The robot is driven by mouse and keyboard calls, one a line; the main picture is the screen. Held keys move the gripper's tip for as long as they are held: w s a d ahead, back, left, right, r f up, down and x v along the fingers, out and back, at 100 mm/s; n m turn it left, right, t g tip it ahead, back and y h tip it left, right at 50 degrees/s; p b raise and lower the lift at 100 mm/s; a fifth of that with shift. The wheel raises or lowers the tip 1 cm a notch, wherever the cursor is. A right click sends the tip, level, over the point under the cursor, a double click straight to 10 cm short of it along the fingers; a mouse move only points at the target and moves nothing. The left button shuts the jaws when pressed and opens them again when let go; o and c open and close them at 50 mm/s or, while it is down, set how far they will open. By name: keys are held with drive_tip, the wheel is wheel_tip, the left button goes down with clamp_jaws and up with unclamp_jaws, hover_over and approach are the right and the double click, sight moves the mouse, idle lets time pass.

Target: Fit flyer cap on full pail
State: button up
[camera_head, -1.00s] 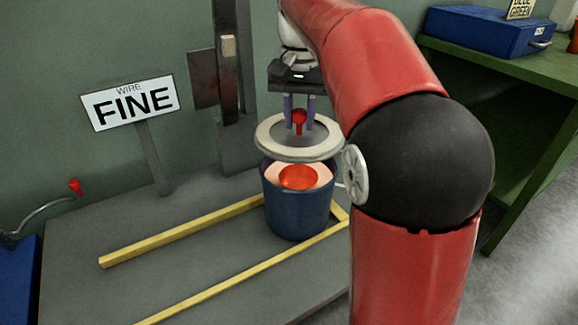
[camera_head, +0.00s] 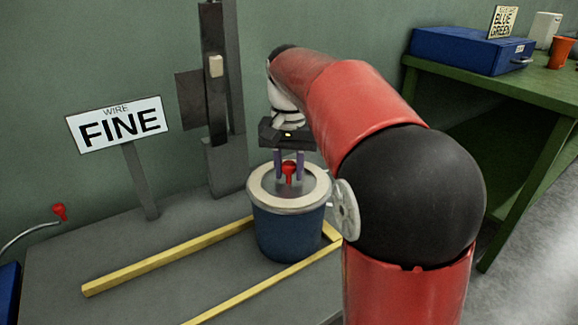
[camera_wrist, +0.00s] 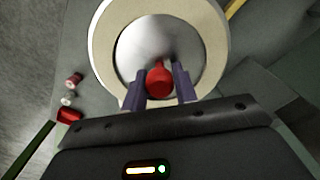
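The flyer cap (camera_head: 261,190) is a pale ring with a grey metal centre and a red knob (camera_head: 289,172). It lies level over the mouth of the dark blue pail (camera_head: 290,232) in the head view, with no clear gap at the rim. The cap hides the pail's contents. My gripper (camera_head: 289,178) is above the cap, its two purple fingers on either side of the knob and shut on it. In the wrist view the fingers flank the red knob (camera_wrist: 159,80), and the pale ring (camera_wrist: 214,40) surrounds the metal centre.
Yellow rails (camera_head: 170,258) flank the pail on the grey platform (camera_head: 190,225). A "WIRE FINE" sign (camera_head: 120,124) and a dark post (camera_head: 222,100) stand behind it. A green bench (camera_head: 490,85) with a blue box (camera_head: 470,50) is at right.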

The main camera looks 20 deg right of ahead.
sight(289, 162)
drive_tip(key=o, duration=0.4)
drive_tip(key=shift+c, duration=0.2)
drive_tip(key=shift+r, duration=0.1)
wheel_tip(289, 162, up, 12)
drive_tip(key=p, duration=0.3)
drive_tip(key=s+f+n+t, duration=0.2)
drive_tip(key=s+f, duration=0.6)
drive_tip(key=s, duration=0.3)
drive_tip(key=s+f+n+t, duration=0.2)
drive_tip(key=s+f+t, duration=0.1)
drive_tip(key=s+f, duration=0.5)
drive_tip(key=s, duration=0.3)
drive_tip(key=shift+n+t, duration=0.3)
drive_tip(key=shift+n, duration=0.1)
